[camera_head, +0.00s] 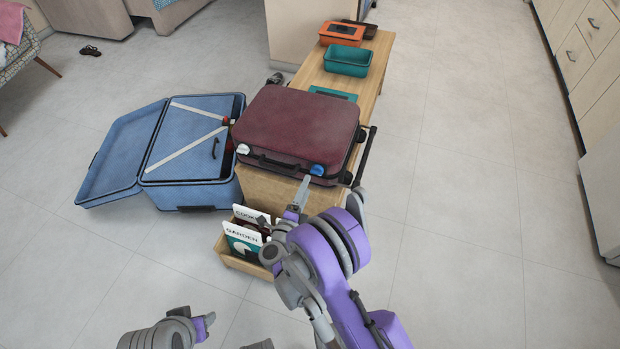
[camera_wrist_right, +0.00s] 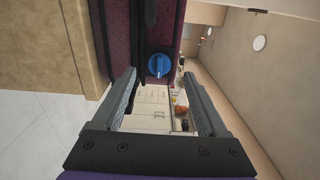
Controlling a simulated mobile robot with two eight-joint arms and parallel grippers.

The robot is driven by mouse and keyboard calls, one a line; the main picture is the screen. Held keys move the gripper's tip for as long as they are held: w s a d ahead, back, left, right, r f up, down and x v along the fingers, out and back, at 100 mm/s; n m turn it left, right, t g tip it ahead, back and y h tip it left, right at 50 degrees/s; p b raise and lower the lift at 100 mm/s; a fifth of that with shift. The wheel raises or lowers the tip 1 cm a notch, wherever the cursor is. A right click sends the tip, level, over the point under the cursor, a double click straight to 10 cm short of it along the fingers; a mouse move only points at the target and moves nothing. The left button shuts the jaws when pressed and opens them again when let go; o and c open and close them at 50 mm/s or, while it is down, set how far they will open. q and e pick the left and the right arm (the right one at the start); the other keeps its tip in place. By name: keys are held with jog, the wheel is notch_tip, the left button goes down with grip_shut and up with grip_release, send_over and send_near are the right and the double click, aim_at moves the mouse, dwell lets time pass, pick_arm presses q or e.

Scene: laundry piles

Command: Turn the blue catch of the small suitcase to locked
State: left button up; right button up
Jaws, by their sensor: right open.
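The small suitcase (camera_head: 295,120) is dark maroon and lies shut on a wooden bench. Its blue catch (camera_head: 317,170) is a round knob at the right of the front face. In the right wrist view the blue catch (camera_wrist_right: 160,65) shows a raised grip bar, and the maroon side (camera_wrist_right: 118,30) fills the top. My right gripper (camera_head: 303,188) is in front of the catch. In the wrist view its open fingers (camera_wrist_right: 158,80) have the catch between their tips in the picture; contact cannot be told.
A white catch (camera_head: 243,149) and a dark handle are on the same front face. An open blue suitcase (camera_head: 190,195) lies on the floor at left. A book crate (camera_head: 243,266) stands below the bench (camera_head: 375,65). Bins stand farther back. Floor at right is clear.

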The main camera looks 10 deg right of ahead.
jog(key=v, duration=0.5)
dwell(0.4)
